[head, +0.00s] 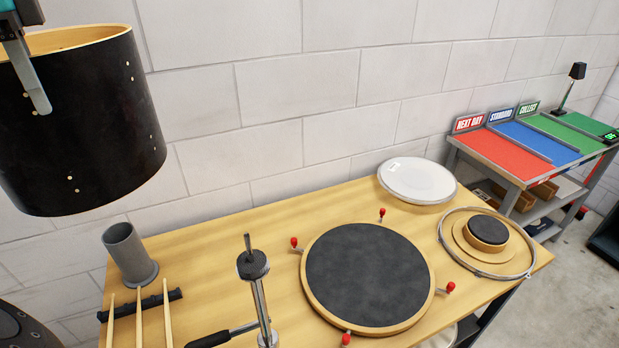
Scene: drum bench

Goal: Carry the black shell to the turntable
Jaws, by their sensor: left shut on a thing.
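The black shell (85,125) is a large open drum cylinder with a pale wood inside and small metal fittings. It hangs in the air at the upper left, above the bench's left end. My left gripper (35,85) is shut on the black shell's near wall, with one finger down its outside. The turntable (368,272) is a round dark pad with a wooden rim and red-knobbed clamps around it, lying empty on the bench. My right gripper is not in the picture.
On the bench (215,240) stand a grey tube (128,252), drumsticks (140,318) and an upright metal rod tool (255,280). A white drumhead (417,180) and a metal hoop (458,268) around a small round pad (486,231) lie right. A coloured shelf table (515,160) stands beyond.

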